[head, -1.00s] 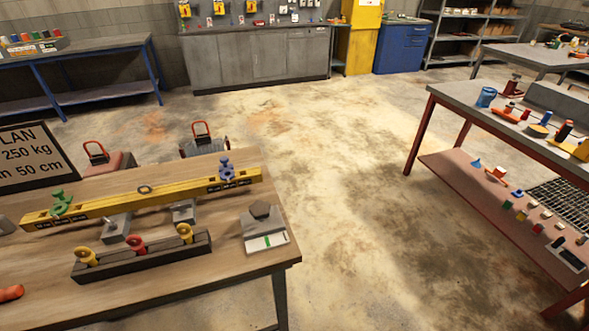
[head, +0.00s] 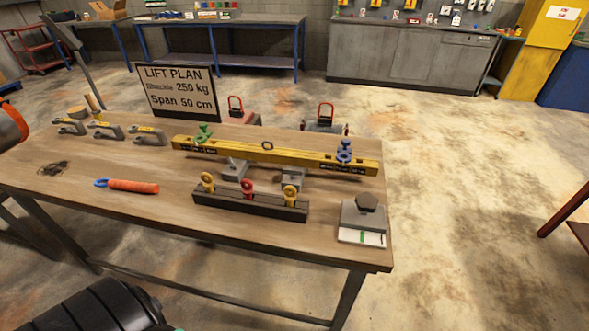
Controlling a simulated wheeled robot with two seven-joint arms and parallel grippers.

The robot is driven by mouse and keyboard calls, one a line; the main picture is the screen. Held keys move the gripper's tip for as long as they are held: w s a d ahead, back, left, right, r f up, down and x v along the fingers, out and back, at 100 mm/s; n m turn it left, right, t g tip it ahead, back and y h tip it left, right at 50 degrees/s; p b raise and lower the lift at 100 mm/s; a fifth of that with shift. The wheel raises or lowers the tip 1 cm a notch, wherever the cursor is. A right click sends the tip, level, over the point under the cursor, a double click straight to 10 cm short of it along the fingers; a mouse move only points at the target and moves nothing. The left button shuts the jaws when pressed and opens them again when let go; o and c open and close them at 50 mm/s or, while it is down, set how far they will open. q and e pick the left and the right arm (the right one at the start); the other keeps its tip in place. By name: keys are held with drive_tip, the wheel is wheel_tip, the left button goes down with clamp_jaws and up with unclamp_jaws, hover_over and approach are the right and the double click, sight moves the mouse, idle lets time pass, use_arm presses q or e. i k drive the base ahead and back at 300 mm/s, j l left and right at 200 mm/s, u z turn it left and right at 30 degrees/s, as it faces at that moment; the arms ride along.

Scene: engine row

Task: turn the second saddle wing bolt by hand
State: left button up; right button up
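A yellow spreader beam (head: 270,154) lies across supports on the wooden workbench (head: 150,211). A green saddle with an upright top piece (head: 203,134) sits near its left end. A blue saddle with an upright top piece (head: 344,151) sits near its right end. The wing bolts are too small to make out clearly, and I cannot tell how far either is turned. A ring stands at the beam's middle. Neither of my grippers shows in the head view.
A dark rack (head: 250,203) with yellow and red eye bolts stands in front of the beam. A grey block (head: 362,218) is at the right corner. An orange-handled tool (head: 133,186), several grey shackles (head: 107,131) and a LIFT PLAN sign (head: 178,93) are to the left.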

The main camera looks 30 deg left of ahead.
sight(233, 167)
drive_tip(key=u, duration=1.5)
drive_tip(key=i+j+z, duration=0.1)
drive_tip(key=j+z, duration=0.2)
drive_tip(key=z, duration=0.2)
drive_tip(key=j+z, duration=0.35)
drive_tip(key=z, duration=0.15)
drive_tip(key=j+z, duration=0.35)
drive_tip(key=z, duration=0.15)
